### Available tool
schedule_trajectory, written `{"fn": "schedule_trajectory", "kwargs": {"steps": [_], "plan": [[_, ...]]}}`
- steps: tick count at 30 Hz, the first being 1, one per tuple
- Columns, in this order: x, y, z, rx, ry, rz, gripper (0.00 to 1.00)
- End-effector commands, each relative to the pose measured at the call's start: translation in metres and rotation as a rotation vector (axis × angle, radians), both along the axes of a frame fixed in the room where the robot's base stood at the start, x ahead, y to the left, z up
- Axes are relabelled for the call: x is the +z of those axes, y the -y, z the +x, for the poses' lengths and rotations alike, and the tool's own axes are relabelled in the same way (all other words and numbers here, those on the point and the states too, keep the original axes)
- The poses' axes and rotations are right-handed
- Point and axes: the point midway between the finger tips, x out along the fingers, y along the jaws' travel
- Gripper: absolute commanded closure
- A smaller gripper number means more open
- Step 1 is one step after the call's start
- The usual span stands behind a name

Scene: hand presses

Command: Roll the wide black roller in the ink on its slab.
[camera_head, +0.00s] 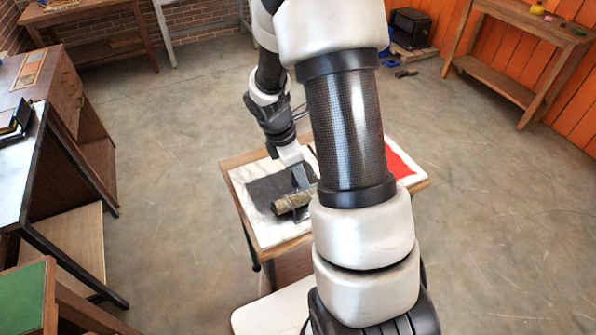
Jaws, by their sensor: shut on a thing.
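My gripper (292,156) points down over the small table and is shut on the roller's dark handle. The roller (290,203) has a wide barrel that looks brownish rather than plain black. It lies over the near part of the dark ink patch (266,188). I cannot tell for sure if the barrel touches the ink. The ink lies on a white marble-like slab (245,172). My arm hides the slab's right side and part of the roller's right end.
A red ink patch (399,160) shows on the table's right side, behind my arm. The wooden table edge (236,160) frames the slab. Desks (75,160) stand at left, a wooden bench (525,60) at back right.

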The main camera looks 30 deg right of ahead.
Motion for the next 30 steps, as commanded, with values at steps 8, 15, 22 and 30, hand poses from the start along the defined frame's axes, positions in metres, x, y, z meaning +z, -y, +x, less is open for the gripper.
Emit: {"fn": "schedule_trajectory", "kwargs": {"steps": [8,15,22,30], "plan": [[-0.001,0.0,-0.021,0.0,0.0,0.0,0.94],[-0.001,0.0,-0.034,0.0,0.0,0.0,0.94],[-0.001,0.0,-0.026,0.0,0.001,0.0,0.94],[-0.002,0.0,-0.006,-0.001,-0.001,0.0,0.94]]}}
